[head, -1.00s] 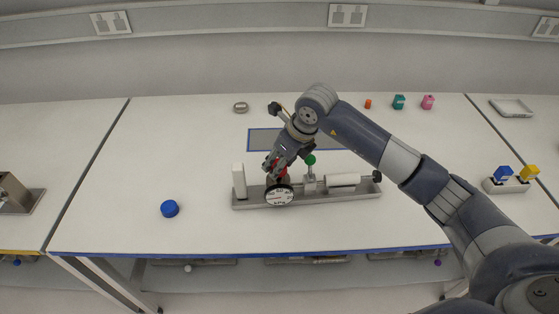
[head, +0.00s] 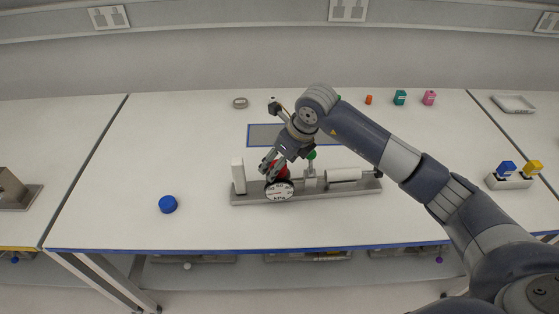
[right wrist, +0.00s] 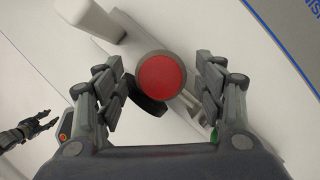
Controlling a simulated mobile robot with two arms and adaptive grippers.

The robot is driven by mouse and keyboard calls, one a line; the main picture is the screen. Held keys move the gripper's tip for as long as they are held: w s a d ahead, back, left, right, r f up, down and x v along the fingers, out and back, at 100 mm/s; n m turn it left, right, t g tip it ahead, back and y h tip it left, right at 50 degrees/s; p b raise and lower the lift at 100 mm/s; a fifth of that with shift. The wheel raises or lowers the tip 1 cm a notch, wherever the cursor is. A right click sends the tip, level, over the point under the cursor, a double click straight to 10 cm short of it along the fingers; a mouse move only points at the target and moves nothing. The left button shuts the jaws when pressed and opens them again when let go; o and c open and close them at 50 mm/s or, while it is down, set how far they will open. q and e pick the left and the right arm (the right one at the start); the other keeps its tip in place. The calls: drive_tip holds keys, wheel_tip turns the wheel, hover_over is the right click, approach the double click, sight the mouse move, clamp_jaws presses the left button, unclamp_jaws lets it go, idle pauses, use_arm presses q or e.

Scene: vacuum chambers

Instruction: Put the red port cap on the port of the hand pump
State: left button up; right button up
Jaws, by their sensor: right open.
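The hand pump (head: 343,175) lies on its grey base plate (head: 245,199), with a round dial gauge (head: 279,191) at its front. The red port cap (head: 284,172) is just above and behind the gauge, partly hidden by my right gripper (head: 268,168). In the right wrist view the red cap (right wrist: 161,77) shows face-on with a grey ring around it. It appears to sit on the port, though the joint beneath is hidden. My right gripper (right wrist: 163,92) is open, its fingers apart on both sides of the cap. My left gripper (right wrist: 49,118) shows open, far from the cap.
A white block (head: 238,177) stands at the base plate's left end. A green knob (head: 311,155) is close to my right wrist. A blue cap (head: 168,204) lies front left. A blue-edged grey mat (head: 262,135) lies behind. The front middle of the table is clear.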

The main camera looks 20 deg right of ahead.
drive_tip(key=shift+r, duration=0.1)
drive_tip(key=v, duration=1.2)
